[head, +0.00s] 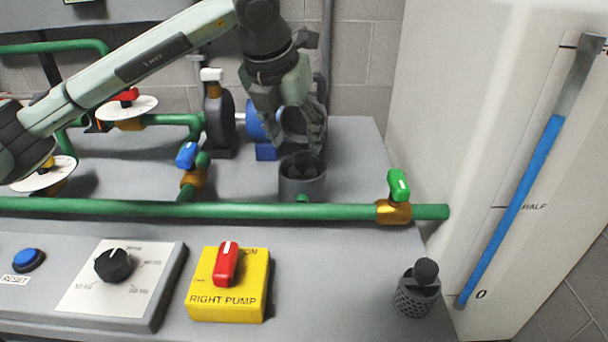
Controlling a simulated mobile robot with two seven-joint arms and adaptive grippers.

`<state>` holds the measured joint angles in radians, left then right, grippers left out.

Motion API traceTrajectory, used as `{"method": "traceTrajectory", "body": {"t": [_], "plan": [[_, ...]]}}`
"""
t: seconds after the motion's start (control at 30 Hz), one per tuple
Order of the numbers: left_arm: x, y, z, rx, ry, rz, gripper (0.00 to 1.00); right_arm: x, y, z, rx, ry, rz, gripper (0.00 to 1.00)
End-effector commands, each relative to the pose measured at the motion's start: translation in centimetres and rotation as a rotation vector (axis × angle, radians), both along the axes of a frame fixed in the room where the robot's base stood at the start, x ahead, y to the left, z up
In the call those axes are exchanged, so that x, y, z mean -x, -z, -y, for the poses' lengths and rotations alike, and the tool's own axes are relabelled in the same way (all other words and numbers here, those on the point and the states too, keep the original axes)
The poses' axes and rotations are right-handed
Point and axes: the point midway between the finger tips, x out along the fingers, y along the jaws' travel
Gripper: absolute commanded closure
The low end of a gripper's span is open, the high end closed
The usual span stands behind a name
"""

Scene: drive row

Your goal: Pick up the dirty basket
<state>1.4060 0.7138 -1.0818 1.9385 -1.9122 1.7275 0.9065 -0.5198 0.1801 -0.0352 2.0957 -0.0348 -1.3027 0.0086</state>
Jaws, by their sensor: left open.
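My left gripper (293,138) is open and points down, just above a grey cylindrical housing (302,188) on the bench. A dark knobbed top (303,166) shows inside the housing's mouth, probably a basket; its body is hidden by the wall. The fingertips look close above it, and I cannot tell whether they touch it. A second basket (415,299), dark grey and perforated with a black round knob, stands upright at the front right of the bench. Neither shows clear dirt from here. My right gripper is not in view.
A green pipe (250,210) with a green-handled valve (398,191) runs across in front of the housing. A blue-handled valve (187,156) and a pump (217,122) stand to its left. The yellow switch box (228,284) is in front. A white panel (475,110) rises at right.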

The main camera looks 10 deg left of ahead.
Motion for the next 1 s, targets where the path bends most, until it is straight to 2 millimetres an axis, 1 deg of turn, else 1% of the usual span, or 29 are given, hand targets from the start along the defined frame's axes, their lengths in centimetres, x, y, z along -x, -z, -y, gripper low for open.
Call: {"method": "traceTrajectory", "body": {"t": [0.1, 0.13, 0.2, 0.37, 0.47, 0.63, 0.67, 1.0], "plan": [[-0.8, 1.1, 0.1, 0.002, 0.000, -0.003, 0.49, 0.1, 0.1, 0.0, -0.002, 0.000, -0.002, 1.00], [-1.1, 1.5, 0.1, 0.002, 0.000, -0.003, 0.49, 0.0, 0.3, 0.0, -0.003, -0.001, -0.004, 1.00], [-1.8, 2.4, 0.2, 0.002, 0.000, -0.006, 0.49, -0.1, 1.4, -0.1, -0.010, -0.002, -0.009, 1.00], [-2.6, 4.3, 0.4, 0.002, 0.003, -0.005, 0.49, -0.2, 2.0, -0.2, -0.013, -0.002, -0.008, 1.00], [-2.8, 4.6, 0.4, 0.003, 0.003, -0.002, 0.49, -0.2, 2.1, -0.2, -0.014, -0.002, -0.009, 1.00], [-2.8, 4.6, 0.4, 0.004, 0.003, -0.001, 0.49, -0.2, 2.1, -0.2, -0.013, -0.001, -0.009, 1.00], [-2.8, 4.6, 0.4, 0.004, 0.003, -0.001, 0.50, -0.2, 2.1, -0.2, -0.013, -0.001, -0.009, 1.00], [-2.8, 4.6, 0.4, 0.004, 0.003, -0.001, 0.92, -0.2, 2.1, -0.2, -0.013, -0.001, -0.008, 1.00]]}}
